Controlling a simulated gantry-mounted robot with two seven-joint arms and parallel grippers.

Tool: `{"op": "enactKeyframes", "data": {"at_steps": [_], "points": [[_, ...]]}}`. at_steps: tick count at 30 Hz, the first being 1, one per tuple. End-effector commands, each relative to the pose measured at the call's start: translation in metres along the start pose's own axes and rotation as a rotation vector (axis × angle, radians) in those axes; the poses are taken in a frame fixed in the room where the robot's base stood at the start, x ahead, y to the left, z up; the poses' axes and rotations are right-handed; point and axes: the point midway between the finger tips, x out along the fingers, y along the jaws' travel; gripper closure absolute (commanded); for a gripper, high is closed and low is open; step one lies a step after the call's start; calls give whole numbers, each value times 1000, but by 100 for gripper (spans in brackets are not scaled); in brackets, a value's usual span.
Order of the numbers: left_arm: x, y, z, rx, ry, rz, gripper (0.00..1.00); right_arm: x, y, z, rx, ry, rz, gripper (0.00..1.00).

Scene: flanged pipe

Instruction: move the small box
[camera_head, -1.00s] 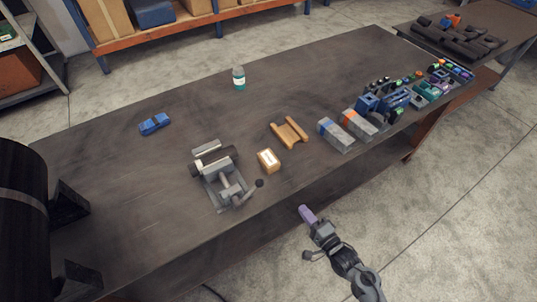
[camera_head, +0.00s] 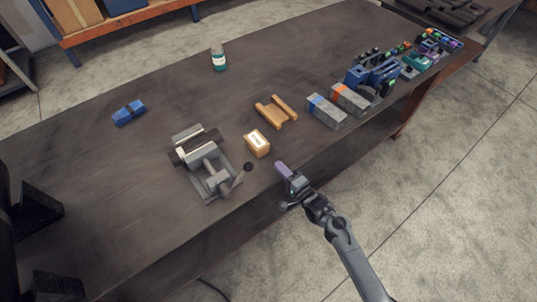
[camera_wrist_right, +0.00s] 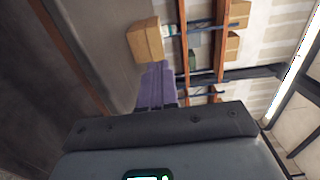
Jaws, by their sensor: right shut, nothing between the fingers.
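The small box (camera_head: 257,143) is tan cardboard with a white label. It sits upright on the dark workbench (camera_head: 130,215), near its front edge, between the grey vise and a wooden cradle. My right gripper (camera_head: 283,171) has purple fingers. It is shut and empty at the bench's front edge, a little right of and nearer than the box, apart from it. In the right wrist view the purple fingers (camera_wrist_right: 157,86) are together, with a tan box (camera_wrist_right: 145,41) just beyond their tips. My left gripper does not show.
A grey vise (camera_head: 207,170) stands left of the box. A wooden cradle (camera_head: 276,112) lies behind it to the right. Grey blocks (camera_head: 326,111) and several small parts fill the bench's right. A bottle (camera_head: 218,57) and a blue object (camera_head: 129,113) stand further back. The back middle is clear.

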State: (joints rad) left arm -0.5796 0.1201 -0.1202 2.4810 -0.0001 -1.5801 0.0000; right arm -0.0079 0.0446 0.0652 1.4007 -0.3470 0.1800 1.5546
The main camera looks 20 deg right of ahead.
Motion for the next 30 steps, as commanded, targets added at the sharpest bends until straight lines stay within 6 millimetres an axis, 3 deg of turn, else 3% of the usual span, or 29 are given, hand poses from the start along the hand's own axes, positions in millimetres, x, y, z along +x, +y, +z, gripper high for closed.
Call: {"op": "enactKeyframes", "data": {"at_steps": [6, 12, 18, 30], "points": [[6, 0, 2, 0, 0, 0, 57, 40, 0, 0, -1, 0, -1, 100], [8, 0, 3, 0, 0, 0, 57, 64, 0, 0, -1, 0, -1, 100], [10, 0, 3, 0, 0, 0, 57, 74, 0, 0, -1, 1, 0, 100], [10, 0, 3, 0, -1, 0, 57, 76, 0, -1, -1, 2, 0, 100]]}}
